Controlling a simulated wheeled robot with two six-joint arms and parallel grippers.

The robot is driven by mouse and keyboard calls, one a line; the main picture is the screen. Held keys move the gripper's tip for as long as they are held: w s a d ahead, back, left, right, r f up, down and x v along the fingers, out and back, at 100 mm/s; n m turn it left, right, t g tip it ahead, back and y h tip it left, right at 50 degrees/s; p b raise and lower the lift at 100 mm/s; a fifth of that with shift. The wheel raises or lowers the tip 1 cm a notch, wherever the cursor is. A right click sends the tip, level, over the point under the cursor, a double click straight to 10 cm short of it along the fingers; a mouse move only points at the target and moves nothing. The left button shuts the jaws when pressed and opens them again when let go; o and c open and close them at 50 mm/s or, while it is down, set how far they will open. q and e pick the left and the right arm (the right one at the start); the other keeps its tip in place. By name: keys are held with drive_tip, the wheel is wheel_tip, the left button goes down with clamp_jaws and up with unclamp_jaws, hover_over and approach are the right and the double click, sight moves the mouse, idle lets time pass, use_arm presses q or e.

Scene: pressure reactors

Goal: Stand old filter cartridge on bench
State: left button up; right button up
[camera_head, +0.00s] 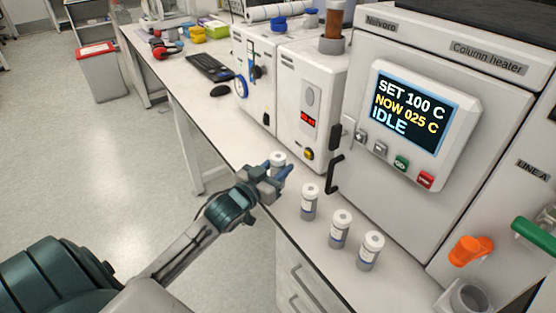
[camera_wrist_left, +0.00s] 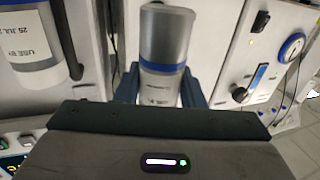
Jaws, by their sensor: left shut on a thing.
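My left gripper (camera_head: 275,173) is over the bench (camera_head: 225,125) and shut on a pale filter cartridge (camera_head: 278,158). The cartridge looks upright, with its lower part hidden by the fingers in the head view. In the left wrist view the same cartridge (camera_wrist_left: 166,45) is between the dark blue fingers, with a grey body, a blue band and a white label. I cannot tell whether its base touches the bench. Three similar cartridges stand upright in a row to the right: one (camera_head: 310,202), another (camera_head: 340,228) and a last one (camera_head: 370,250). My right gripper is out of view.
The column heater (camera_head: 470,100) stands behind the row, its display reading IDLE. A white instrument (camera_head: 308,95) with a black hooked handle (camera_head: 334,175) is just behind the held cartridge. A mouse (camera_head: 220,91) and keyboard (camera_head: 208,68) lie farther back. Bench space left of the gripper is clear.

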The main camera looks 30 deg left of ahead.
use_arm(q)
drive_tip(key=w+f, duration=0.1)
drive_tip(key=w+a+f, duration=0.1)
drive_tip(key=w, duration=0.1)
drive_tip(key=w+a+f, duration=0.1)
drive_tip(key=shift+w+a+f+p, duration=0.1)
drive_tip(key=shift+w+f+p, duration=0.1)
drive_tip(key=shift+f+p, duration=0.15)
drive_tip(key=shift+f, duration=0.1)
drive_tip(key=shift+f, duration=0.2)
drive_tip(key=o, duration=1.2)
drive_tip(key=shift+r, duration=0.15)
